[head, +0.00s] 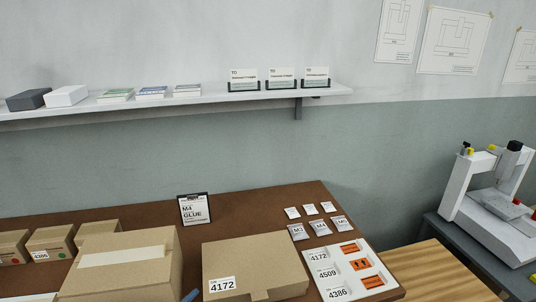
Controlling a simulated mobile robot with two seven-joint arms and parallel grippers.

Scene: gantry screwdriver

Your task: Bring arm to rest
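Neither of my arms nor grippers shows clearly in the head view. The brown table (255,207) fills the lower middle, with a flat cardboard box (255,262) labelled 4172 at its front. A white tray (372,264) to the right of this box has labels 4172, 4509 and 4386 and three orange pieces (360,265). The gantry machine (468,190) stands on a dark grey surface (470,247) at the right.
A taller box (125,262) and several small boxes (50,240) stand at the left. A white shelf (200,102) with cards runs along the wall. A wooden top (440,272) lies bare.

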